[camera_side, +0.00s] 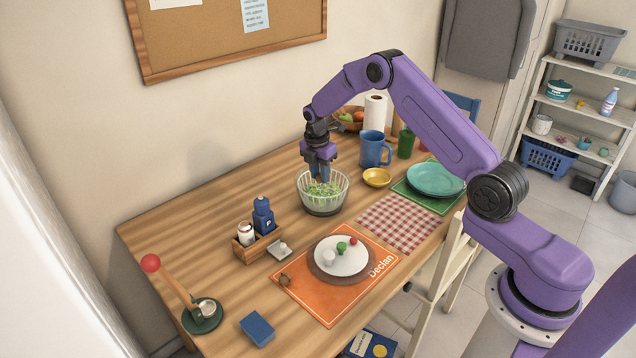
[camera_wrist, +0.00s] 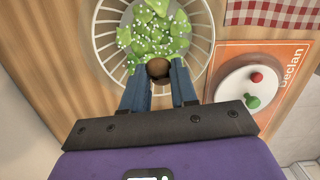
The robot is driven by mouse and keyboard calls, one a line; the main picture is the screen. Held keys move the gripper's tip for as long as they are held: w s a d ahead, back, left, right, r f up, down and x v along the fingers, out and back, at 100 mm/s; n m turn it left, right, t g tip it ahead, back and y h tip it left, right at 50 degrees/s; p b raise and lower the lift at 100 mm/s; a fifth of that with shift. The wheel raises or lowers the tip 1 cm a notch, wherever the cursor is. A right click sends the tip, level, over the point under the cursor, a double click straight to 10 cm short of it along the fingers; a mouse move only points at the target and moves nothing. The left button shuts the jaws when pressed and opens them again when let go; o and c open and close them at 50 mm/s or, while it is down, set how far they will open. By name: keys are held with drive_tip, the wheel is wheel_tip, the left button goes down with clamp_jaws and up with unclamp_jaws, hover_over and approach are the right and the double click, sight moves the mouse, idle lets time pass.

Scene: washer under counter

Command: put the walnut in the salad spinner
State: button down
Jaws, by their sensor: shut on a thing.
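The salad spinner (camera_side: 325,205) is a clear bowl with a pale slatted basket, holding green leaves with white bits. It fills the top of the wrist view, where its basket rim (camera_wrist: 97,35) shows. My gripper (camera_wrist: 158,72) is shut on the walnut (camera_wrist: 158,69), a round brown thing between the two blue fingertips. In the side view, my gripper (camera_side: 321,177) points down at the spinner's opening, with its fingertips at about rim height, over the leaves. The walnut cannot be made out in the side view.
A white plate (camera_side: 340,262) with small red, green and white things lies on the orange mat (camera_side: 325,300). A wooden caddy (camera_side: 257,246) with bottles stands to the left.

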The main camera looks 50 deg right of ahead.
sight(318, 185)
drive_tip(key=shift+w+f, duration=0.4)
drive_tip(key=shift+f, duration=1.65)
drive_tip(key=shift+f, duration=0.6)
drive_tip(key=c, duration=0.9)
unclamp_jaws()
wheel_tip(318, 185, up, 13)
drive_tip(key=a, duration=0.1)
drive_tip(key=shift+a, duration=0.2)
